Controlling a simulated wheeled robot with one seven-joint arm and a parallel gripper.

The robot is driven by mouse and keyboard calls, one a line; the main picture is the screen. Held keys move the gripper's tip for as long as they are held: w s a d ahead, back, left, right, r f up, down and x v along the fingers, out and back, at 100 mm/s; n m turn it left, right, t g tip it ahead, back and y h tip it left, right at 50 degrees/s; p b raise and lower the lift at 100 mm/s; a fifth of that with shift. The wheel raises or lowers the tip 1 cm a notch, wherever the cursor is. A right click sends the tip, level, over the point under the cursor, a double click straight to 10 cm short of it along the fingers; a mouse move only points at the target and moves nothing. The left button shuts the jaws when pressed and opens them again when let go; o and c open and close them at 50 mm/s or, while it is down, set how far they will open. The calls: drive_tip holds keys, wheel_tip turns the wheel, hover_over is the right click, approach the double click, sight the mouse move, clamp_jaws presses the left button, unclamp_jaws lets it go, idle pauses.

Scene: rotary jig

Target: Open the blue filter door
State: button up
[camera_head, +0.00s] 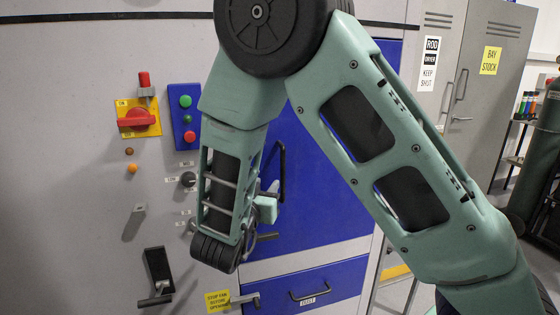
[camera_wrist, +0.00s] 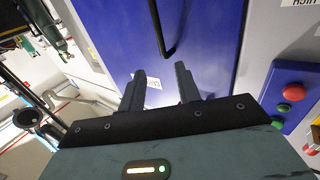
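A tall blue door (camera_head: 320,190) with a black bar handle (camera_head: 282,168) is set in the grey cabinet and looks closed. Below it is a blue panel (camera_head: 345,280) with its own black handle (camera_head: 309,294) and a small label too blurred to read. My gripper (camera_head: 268,203) is at the tall door's left edge, near the lower end of its handle; my arm hides part of the door. In the wrist view my gripper (camera_wrist: 159,72) is open and empty, with the black handle (camera_wrist: 163,30) just beyond the fingertips, apart from them. A white label shows between the fingers.
A latch lever (camera_head: 245,299) sits beside a yellow sign (camera_head: 217,301) about stopping the fan. A red rotary switch (camera_head: 138,119), a blue button box (camera_head: 185,117) and a black lever (camera_head: 158,272) are on the left panel. Grey lockers (camera_head: 480,80) stand at the right.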

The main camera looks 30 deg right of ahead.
sight(282, 162)
drive_tip(key=p+x, duration=0.5)
drive_tip(key=x, duration=1.1)
drive_tip(key=shift+w+d, duration=0.15)
clamp_jaws()
